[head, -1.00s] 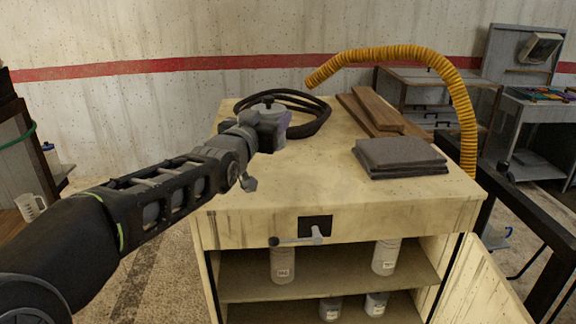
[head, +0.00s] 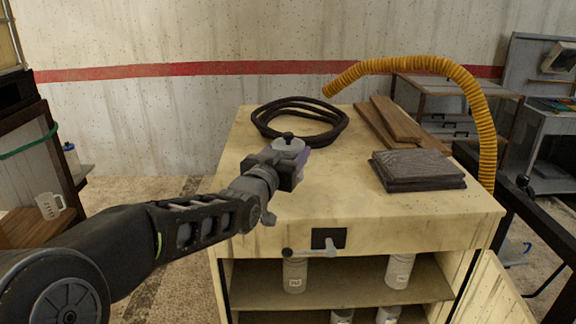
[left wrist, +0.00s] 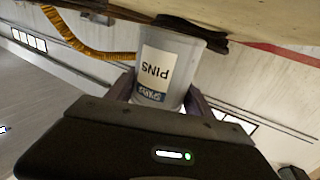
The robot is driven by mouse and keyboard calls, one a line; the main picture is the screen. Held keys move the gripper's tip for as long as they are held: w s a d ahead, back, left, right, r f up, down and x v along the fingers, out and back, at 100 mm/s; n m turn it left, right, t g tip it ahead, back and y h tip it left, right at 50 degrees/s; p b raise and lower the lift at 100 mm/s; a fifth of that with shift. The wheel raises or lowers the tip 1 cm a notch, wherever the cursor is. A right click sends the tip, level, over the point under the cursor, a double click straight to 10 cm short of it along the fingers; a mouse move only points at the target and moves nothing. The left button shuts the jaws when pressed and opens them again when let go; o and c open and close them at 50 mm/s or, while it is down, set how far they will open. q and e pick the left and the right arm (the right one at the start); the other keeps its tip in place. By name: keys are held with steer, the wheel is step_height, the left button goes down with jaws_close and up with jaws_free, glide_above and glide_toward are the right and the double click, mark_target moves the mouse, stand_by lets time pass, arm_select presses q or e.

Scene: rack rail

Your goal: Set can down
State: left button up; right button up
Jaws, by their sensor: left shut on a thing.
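The can (left wrist: 168,65) is grey with a pale label reading "PINS"; it looks upside down in the left wrist view. In the head view its grey top with a dark knob (head: 288,142) shows above my left gripper (head: 292,166). My left gripper is shut on the can, with a finger on each side of it in the left wrist view (left wrist: 157,98). The can is over the left part of the cream cabinet top (head: 350,212). I cannot tell whether its base touches the surface. My right gripper is not in view.
A black cable coil (head: 262,122) lies behind the can. Dark folded cloths (head: 418,170) and brown planks (head: 388,122) lie to the right. A yellow hose (head: 484,120) arches at the right. The front middle of the top is clear. Several containers stand on shelves below.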

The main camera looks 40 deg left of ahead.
arm_select(q)
steer(key=shift+r, duration=0.15)
step_height(320, 180, down, 4)
steer(key=shift+r+p, duration=0.2)
steer(key=shift+p, duration=0.2)
steer(key=shift+f, duration=0.1)
steer(key=shift+f+b, duration=0.2)
steer(key=shift+b, duration=0.1)
steer(key=o, duration=1.6)
steer(key=shift+r, duration=0.1)
